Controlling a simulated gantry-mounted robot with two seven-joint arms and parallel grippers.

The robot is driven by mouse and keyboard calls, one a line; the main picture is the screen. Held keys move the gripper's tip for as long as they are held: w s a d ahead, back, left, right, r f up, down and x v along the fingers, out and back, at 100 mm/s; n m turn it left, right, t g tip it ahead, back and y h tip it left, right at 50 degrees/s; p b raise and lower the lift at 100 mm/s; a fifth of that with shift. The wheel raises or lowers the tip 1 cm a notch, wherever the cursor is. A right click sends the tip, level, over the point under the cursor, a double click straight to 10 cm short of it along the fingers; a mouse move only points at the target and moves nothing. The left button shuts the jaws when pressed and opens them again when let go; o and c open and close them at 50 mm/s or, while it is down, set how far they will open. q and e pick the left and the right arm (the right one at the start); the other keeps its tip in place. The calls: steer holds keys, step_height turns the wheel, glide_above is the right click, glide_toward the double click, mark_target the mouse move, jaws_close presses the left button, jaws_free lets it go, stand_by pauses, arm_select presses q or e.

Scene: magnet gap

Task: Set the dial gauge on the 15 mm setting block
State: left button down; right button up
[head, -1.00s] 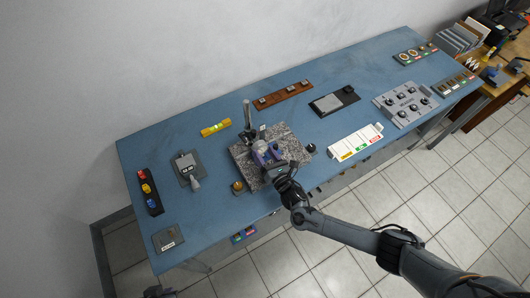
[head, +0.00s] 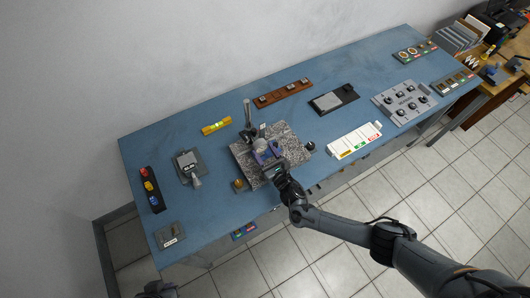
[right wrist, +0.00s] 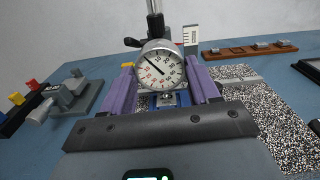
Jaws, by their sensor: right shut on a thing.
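The dial gauge (right wrist: 160,68), with a round white face and black needle, sits on an upright post (head: 247,112) over the speckled granite plate (head: 290,142). It also shows in the head view (head: 262,145). My right gripper (head: 266,152) reaches in from the front, its purple fingers on both sides of the gauge and shut on it. The fingers also show in the right wrist view (right wrist: 160,80). Under the gauge is a small metal part on blue; I cannot tell what it is. I cannot read 15 mm on any block. A dark part of my left arm shows at the bottom edge.
A brown rack (head: 284,94) with several small blocks stands behind the plate. A yellow level (head: 216,126) lies to the left. A brass-coloured knob (head: 239,184) and a black knob (head: 309,146) stand near the plate. A white labelled tray (head: 354,141) is to the right.

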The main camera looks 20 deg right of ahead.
steer(key=o, duration=1.1)
steer(key=shift+c, duration=0.2)
steer(key=shift+s, duration=0.3)
steer(key=s+d, duration=0.1)
steer(key=s, duration=0.9)
steer(key=shift+d+p, duration=0.2)
steer(key=shift+p, duration=0.2)
